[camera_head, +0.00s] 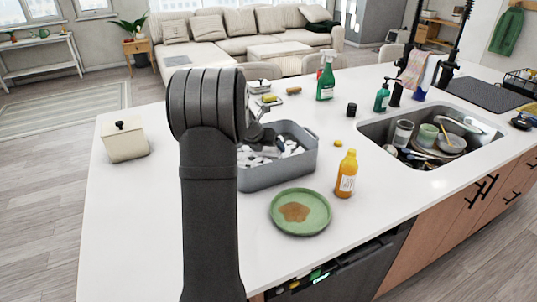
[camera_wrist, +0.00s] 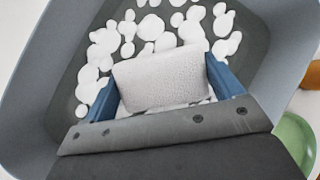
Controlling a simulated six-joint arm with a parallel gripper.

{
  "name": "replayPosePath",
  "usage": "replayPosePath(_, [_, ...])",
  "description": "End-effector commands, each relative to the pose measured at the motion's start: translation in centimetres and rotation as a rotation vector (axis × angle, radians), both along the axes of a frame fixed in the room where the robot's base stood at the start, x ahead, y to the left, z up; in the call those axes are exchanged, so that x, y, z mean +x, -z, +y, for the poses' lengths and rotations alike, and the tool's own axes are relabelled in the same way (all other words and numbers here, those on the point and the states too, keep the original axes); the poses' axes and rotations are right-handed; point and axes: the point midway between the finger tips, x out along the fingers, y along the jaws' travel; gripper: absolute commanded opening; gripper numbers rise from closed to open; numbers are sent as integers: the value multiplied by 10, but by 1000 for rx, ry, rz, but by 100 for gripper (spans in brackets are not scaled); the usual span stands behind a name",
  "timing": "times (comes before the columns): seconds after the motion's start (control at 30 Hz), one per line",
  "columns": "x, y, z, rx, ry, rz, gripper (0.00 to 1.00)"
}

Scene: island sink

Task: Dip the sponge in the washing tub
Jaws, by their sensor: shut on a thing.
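The washing tub is a grey, rounded rectangular basin (camera_head: 283,172) on the white counter, with white foam patches inside; my arm hides its left part in the head view. In the wrist view the tub wall (camera_wrist: 35,85) surrounds my gripper. My gripper (camera_wrist: 163,88) has blue fingers on either side of a pale grey-white block, the sponge (camera_wrist: 160,72), and is shut on it. The sponge is over the tub's foamy inside, with foam around it in the picture. I cannot tell whether it touches the liquid. In the head view the sponge is not clearly visible.
A green plate (camera_head: 287,222) with a brown stain and an orange bottle (camera_head: 346,176) stand close to the tub. A green spray bottle (camera_head: 326,80) stands behind. The sink (camera_head: 385,122) with dishes is at right. A cream lidded box (camera_head: 124,143) stands left, with clear counter around it.

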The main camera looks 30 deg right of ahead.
Motion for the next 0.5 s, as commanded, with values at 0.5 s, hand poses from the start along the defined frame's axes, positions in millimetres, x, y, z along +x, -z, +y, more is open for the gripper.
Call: replayPosePath(0.5, [0,-42,0,0,-1,-1,67])
